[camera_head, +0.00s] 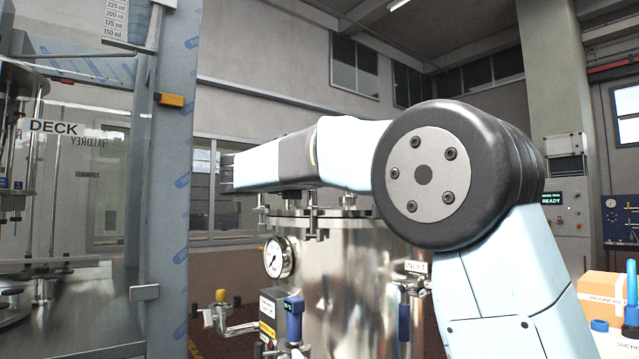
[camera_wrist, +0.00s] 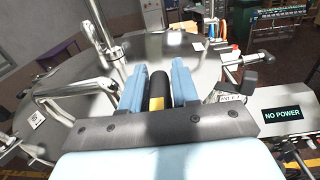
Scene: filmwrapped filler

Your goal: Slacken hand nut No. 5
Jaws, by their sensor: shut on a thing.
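A steel vessel (camera_head: 335,285) with a flanged round lid stands below my arm in the head view. Clamp bolts stand around its rim. The lid (camera_wrist: 195,52) fills much of the wrist view. My gripper (camera_wrist: 160,72) is low over the near edge of the lid, its two pale blue fingers shut on a black cylindrical piece with a yellow band (camera_wrist: 157,92), which looks like a hand nut. No number can be read on it. In the head view the gripper end is at the far left of my arm, and the held piece does not show there.
A glass-sided cabinet with a post (camera_head: 172,150) stands close on the left. A pressure gauge (camera_head: 279,257) and blue-handled valves (camera_head: 294,318) project from the vessel. The wrist view shows a bent pipe (camera_wrist: 100,38) on the lid and a NO POWER display (camera_wrist: 282,114) at right.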

